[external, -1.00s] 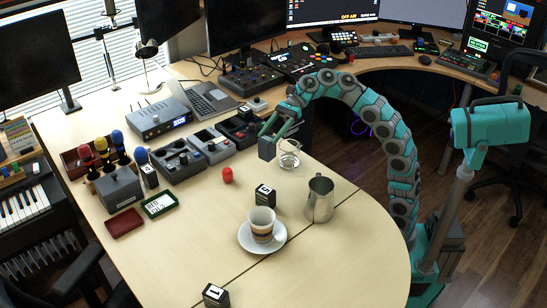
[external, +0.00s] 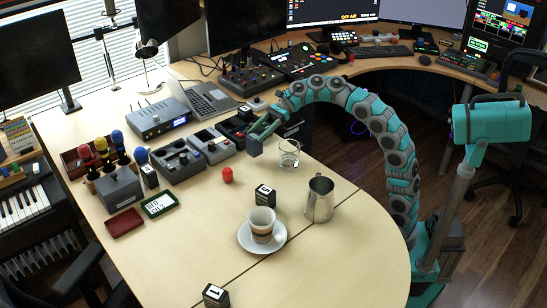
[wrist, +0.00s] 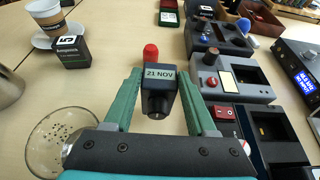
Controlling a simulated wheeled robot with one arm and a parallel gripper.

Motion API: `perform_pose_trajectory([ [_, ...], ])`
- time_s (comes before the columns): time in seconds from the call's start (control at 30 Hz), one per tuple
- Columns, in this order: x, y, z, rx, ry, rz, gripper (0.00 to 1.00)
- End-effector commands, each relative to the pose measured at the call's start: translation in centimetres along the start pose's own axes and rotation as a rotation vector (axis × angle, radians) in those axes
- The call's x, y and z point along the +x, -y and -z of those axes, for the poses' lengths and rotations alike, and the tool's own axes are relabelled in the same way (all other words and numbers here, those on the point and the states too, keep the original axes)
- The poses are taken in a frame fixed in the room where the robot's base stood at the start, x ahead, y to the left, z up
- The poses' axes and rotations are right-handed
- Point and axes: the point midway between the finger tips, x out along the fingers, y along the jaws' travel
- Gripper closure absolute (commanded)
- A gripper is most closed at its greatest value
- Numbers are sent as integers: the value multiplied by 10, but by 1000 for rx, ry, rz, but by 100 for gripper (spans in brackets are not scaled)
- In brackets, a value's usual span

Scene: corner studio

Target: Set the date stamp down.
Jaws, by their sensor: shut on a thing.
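The date stamp (wrist: 160,96) is a dark block with a pale "21 NOV" label, upright in the wrist view. My gripper (wrist: 159,78) is shut on it, with a green finger on each side. In the external view my gripper (external: 261,135) holds the stamp (external: 255,149) near the dark device trays, left of the clear glass. The stamp appears to be above the table (external: 205,235); its underside is hidden, and I cannot tell the exact gap.
A red knob-like object (external: 227,175) stands in front of the stamp. The glass (external: 289,153) is to its right. A metal pitcher (external: 319,198), a cup (external: 261,223) on a saucer and a black "5" block (external: 264,196) stand nearer. Grey device trays (external: 211,145) line the left.

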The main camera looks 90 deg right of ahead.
Motion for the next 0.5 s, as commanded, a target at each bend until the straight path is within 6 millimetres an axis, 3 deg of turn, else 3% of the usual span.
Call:
perform_pose_trajectory([
  [0.23, 12, -1, 28, 3, 0, -2, 100],
  [0.5, 13, 0, 30, 0, 0, 0, 100],
])
